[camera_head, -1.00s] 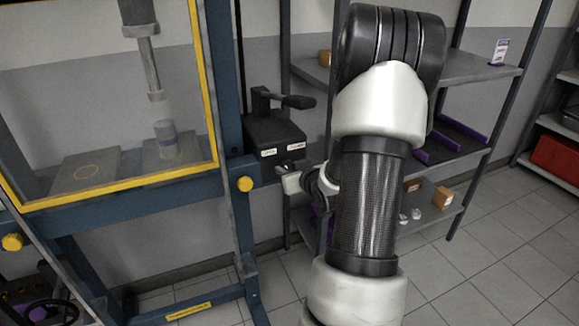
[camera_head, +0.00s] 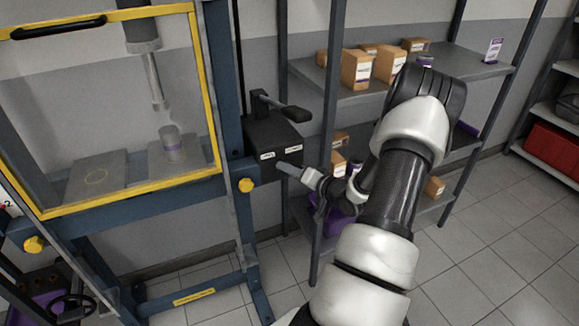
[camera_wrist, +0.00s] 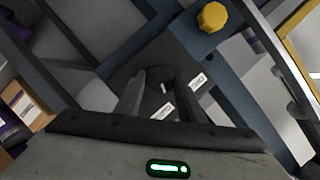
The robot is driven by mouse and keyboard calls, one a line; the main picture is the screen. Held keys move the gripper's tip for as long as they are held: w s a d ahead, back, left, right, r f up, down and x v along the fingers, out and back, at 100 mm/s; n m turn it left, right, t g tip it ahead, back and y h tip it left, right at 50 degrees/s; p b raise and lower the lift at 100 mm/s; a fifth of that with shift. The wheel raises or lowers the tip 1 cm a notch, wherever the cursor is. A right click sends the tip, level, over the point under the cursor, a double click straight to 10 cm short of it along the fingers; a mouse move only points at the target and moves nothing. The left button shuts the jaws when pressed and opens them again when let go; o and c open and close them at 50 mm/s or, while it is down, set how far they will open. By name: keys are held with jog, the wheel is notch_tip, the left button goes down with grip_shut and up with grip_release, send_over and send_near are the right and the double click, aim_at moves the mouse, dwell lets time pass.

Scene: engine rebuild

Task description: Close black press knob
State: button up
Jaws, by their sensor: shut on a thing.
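The black press box (camera_head: 270,138) is fixed to the right post of the blue press frame (camera_head: 221,90). A lever (camera_head: 285,108) sits on its top, and two small white labels are on its front. In the wrist view, the dark round knob (camera_wrist: 160,74) is on the box face between the two labels. My gripper (camera_head: 283,166) is at the front of the box. In the wrist view, my gripper (camera_wrist: 158,86) has its fingers on either side of the knob, shut on it. The head view does not show the knob clearly.
The press window has a yellow frame (camera_head: 130,205). A yellow bolt knob (camera_head: 246,185) sits on the post left of my gripper. A grey shelf (camera_head: 465,70) with several cardboard boxes stands behind my arm. Tiled floor (camera_head: 500,240) is open at the right.

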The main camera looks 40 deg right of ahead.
jog(key=shift+d+m+t+y, duration=0.15)
jog(key=shift+m+t+y, duration=0.25)
jog(key=shift+m, duration=0.5)
jog(key=shift+w, duration=0.1)
jog(key=o, duration=1)
jog(key=shift+o, duration=0.2)
jog(key=shift+f, duration=0.1)
jog(key=v, duration=1.7)
jog(key=shift+s+p, duration=0.25)
jog(key=shift+p, duration=0.2)
jog(key=shift+w, duration=0.1)
